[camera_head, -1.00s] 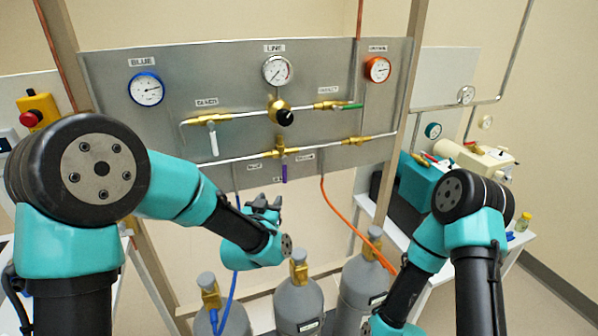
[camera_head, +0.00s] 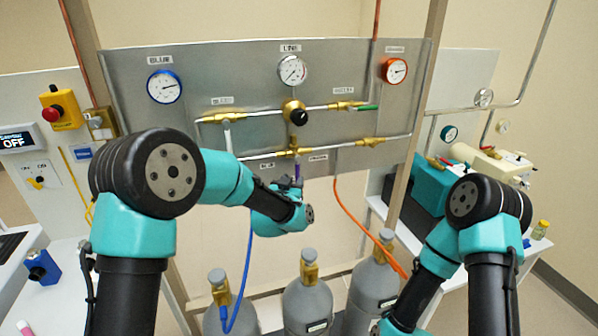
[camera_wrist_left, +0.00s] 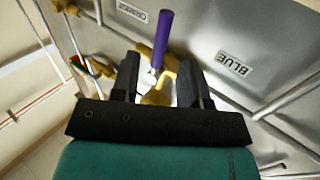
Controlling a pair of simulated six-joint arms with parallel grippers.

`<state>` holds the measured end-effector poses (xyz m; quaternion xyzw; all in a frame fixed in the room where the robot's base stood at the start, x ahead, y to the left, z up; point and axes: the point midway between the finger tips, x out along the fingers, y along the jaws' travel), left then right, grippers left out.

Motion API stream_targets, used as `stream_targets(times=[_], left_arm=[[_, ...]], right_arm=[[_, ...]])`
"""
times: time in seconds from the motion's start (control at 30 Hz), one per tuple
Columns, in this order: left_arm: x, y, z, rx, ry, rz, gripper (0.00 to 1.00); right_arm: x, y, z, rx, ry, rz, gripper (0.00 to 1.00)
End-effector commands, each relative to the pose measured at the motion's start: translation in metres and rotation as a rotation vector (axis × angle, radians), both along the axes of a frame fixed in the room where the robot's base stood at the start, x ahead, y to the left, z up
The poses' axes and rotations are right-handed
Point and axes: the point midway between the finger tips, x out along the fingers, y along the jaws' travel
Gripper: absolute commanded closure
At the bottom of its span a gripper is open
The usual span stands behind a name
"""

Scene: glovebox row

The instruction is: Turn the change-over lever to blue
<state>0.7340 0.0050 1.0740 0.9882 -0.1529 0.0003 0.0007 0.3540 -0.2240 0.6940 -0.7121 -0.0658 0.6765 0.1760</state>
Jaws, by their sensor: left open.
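The change-over lever (camera_head: 298,170) has a purple handle that hangs down from a brass valve (camera_head: 295,151) low on the grey panel. In the left wrist view the purple handle (camera_wrist_left: 164,38) lies between the two black fingers and extends beyond them. My left gripper (camera_wrist_left: 157,72) is open around the lever, with a gap on both sides. In the head view my left gripper (camera_head: 286,187) is at the lever's lower end and partly hides it. A BLUE label (camera_wrist_left: 235,64) is right of the lever in the wrist view. My right gripper is out of view.
The panel (camera_head: 350,70) carries a blue-rimmed gauge (camera_head: 164,87), a line gauge (camera_head: 292,70) and an orange gauge (camera_head: 394,71). A white-handled valve (camera_head: 228,138) and a green handle (camera_head: 367,107) are above. Gas cylinders (camera_head: 307,302) with blue and orange hoses (camera_head: 366,232) stand below.

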Motion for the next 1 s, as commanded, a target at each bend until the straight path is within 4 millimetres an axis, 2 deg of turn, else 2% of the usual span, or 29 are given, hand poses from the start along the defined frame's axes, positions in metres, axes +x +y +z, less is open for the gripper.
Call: stream_targets(times=[0.3,0.5,0.87,1.0], left_arm=[[0.047,-0.014,-0.001,-0.001,0.0,0.001,0.59],[0.065,-0.02,-0.001,-0.001,0.001,0.0,0.59],[0.07,-0.022,0.0,-0.001,0.001,-0.001,0.59],[0.07,-0.022,0.0,-0.001,0.001,-0.001,0.69]], right_arm=[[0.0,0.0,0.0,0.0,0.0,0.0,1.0],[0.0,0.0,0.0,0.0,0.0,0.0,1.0],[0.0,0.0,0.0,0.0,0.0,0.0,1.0],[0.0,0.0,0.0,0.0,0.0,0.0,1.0]])
